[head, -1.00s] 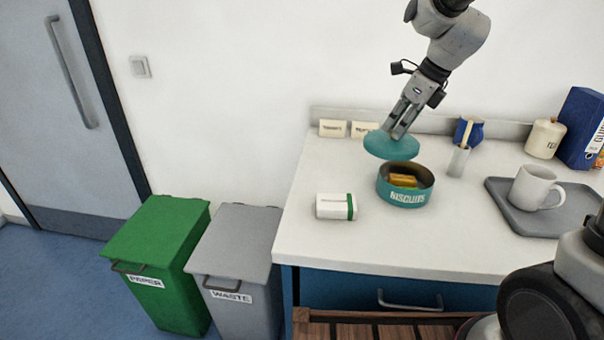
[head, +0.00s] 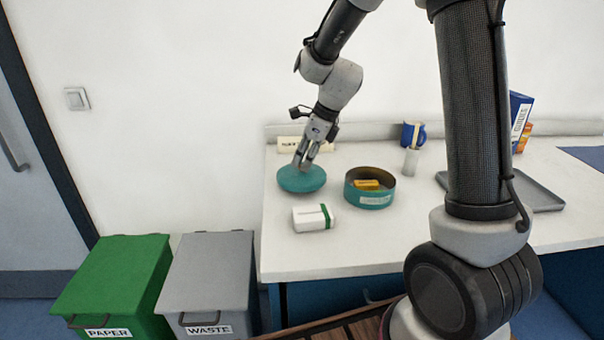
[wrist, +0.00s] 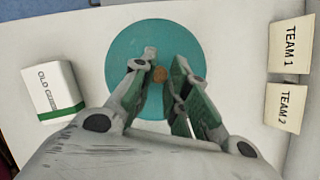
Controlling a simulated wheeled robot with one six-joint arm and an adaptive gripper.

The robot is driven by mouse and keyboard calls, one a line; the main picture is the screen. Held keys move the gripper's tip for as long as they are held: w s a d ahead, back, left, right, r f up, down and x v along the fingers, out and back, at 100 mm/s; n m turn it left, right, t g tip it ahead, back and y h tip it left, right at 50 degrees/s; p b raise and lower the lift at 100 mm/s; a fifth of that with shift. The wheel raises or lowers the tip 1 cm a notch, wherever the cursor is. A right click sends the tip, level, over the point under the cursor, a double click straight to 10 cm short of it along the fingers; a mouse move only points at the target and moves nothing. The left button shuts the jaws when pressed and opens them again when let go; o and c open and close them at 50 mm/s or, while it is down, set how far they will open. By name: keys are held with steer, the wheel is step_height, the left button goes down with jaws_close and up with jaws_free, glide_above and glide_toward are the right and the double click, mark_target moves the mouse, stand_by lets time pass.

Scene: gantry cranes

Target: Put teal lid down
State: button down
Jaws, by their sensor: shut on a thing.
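The teal lid (head: 301,183) is a round disc at the left part of the counter, left of the biscuit tin. My gripper (head: 303,165) points down over it and is shut on its small knob. In the wrist view the lid (wrist: 128,52) lies flat beneath my fingers (wrist: 160,76), with the brown knob between them. The lid is on the counter or very close above it; I cannot tell which. The open teal biscuit tin (head: 370,201) holds yellow-orange packets.
A white box with a green end (head: 313,218) lies in front of the lid. Two cards, TEAM 1 (wrist: 290,45) and TEAM 2 (wrist: 285,105), stand by the wall. Bins stand left of the counter.

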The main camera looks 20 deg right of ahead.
steer(key=shift+f, duration=1.9)
steer(key=c, duration=1.4)
jaws_free()
steer(key=shift+f, duration=0.15)
steer(key=v, duration=1.2)
steer(key=s+d+r+n+h, duration=0.1)
steer(key=s+d+r+n, duration=0.1)
steer(key=s+n, duration=0.6)
steer(key=s+d+r+n+t+h, duration=0.1)
steer(key=s+d+r+n, duration=0.1)
steer(key=s+d+n, duration=0.3)
steer(key=s+d+r+n+h, duration=0.1)
steer(key=s+d+r+n, duration=0.1)
steer(key=s+n, duration=0.9)
steer(key=shift+s+d+n+t+h, duration=0.2)
steer(key=shift+s+d, duration=0.2)
steer(key=shift+s, duration=0.2)
steer(key=shift+s+d+n+t+h, duration=0.2)
steer(key=shift+s+d, duration=0.15)
steer(key=shift+s, duration=0.25)
